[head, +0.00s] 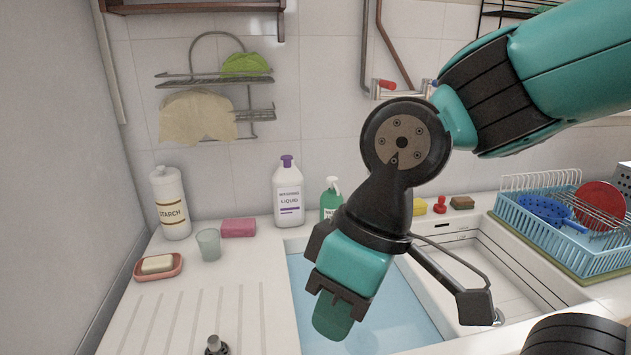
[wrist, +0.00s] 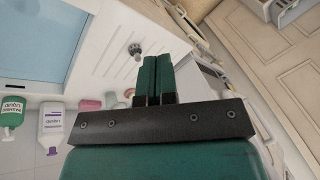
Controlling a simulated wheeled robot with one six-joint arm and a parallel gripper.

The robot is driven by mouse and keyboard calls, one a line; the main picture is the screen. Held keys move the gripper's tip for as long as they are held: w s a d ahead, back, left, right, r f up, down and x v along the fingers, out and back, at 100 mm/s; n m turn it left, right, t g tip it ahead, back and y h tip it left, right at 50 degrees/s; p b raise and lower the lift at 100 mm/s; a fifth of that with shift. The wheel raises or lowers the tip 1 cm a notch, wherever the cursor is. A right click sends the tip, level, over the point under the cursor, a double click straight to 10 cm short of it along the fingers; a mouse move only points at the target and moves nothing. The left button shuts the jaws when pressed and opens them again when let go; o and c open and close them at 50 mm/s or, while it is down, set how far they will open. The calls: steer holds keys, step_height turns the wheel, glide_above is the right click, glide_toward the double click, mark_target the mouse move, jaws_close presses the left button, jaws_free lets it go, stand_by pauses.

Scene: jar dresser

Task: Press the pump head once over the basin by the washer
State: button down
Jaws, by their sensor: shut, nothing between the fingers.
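The bottle also shows at the left edge of the wrist view (wrist: 12,115). The basin has a blue inside and shows in the wrist view (wrist: 40,42). My gripper (head: 334,318) is shut and empty, pointing down over the basin, in front of the bottle and apart from it. Its two fingers lie together in the wrist view (wrist: 156,62). I cannot make out a washer for certain.
A white washing liquid bottle (head: 288,195) stands left of the pump bottle. A pink sponge (head: 238,228), a glass (head: 208,244), a starch bottle (head: 170,204) and a soap dish (head: 142,272) are further left. A blue dish rack (head: 570,250) is at right. The ridged drainboard (head: 180,310) is mostly clear.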

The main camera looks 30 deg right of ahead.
steer(key=w+d+r+m+t+p, duration=0.1)
steer(key=w+r+m+p, duration=0.1)
steer(key=w, duration=0.8)
steer(key=w+d+r+m+t+p, duration=0.1)
steer(key=w+r+m+t, duration=0.15)
steer(key=w, duration=0.65)
steer(key=m+t+h+p, duration=0.6)
steer(key=m+p, duration=0.1)
steer(key=m, duration=0.7)
glide_above(334, 178)
step_height(334, 178, down, 6)
steer(key=f, duration=0.1)
steer(key=shift+r+g, duration=0.25)
steer(key=shift+n, duration=0.25)
step_height(334, 178, down, 9)
steer(key=b, duration=0.4)
steer(key=shift+r+b, duration=0.1)
steer(key=shift+b, duration=0.3)
